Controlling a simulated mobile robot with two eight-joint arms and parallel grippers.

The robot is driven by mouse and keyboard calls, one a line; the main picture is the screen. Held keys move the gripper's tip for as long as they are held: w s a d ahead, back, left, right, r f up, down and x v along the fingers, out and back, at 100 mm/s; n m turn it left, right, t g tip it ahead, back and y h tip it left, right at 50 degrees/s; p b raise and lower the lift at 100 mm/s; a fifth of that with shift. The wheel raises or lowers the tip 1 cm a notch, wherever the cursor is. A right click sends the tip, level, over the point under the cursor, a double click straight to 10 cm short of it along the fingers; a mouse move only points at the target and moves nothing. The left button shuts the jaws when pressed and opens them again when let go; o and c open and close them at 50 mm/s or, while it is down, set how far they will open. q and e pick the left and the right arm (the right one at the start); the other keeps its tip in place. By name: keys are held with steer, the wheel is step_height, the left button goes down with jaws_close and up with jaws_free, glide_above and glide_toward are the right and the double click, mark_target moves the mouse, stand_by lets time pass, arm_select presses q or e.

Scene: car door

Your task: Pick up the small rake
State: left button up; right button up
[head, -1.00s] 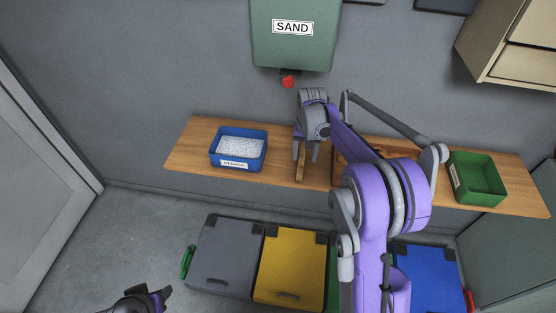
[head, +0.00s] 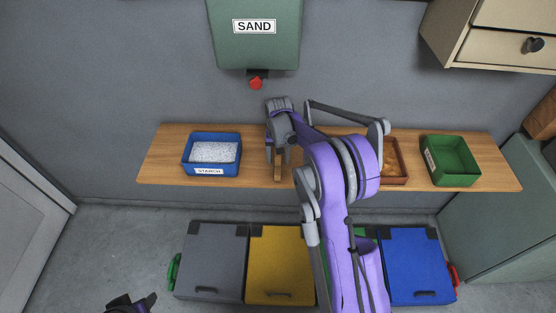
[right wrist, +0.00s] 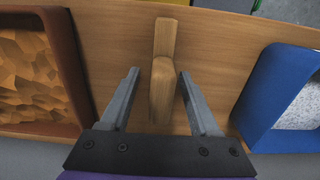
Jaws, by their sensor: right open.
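A small wooden tool (head: 278,174), which I take to be the small rake, lies on the wooden shelf to the right of the starch tray. It also shows in the right wrist view (right wrist: 163,88) as a narrow handle with a thicker near part; no tines can be made out. My right gripper (head: 278,158) is open above the shelf, and in the right wrist view its fingers (right wrist: 158,73) lie on either side of the tool with gaps. My left gripper (head: 148,301) shows only partly at the bottom edge, and its jaws are unclear.
On the shelf (head: 160,165) stand a blue starch tray (head: 212,168), a brown tray (head: 397,180) with brown contents and a green tray (head: 450,180). A green sand dispenser (head: 253,50) hangs above. Grey (head: 216,260), yellow (head: 280,265) and blue (head: 417,263) lidded bins stand below.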

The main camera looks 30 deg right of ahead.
steer(key=shift+f, duration=0.85)
steer(key=shift+c, duration=0.3)
jaws_close()
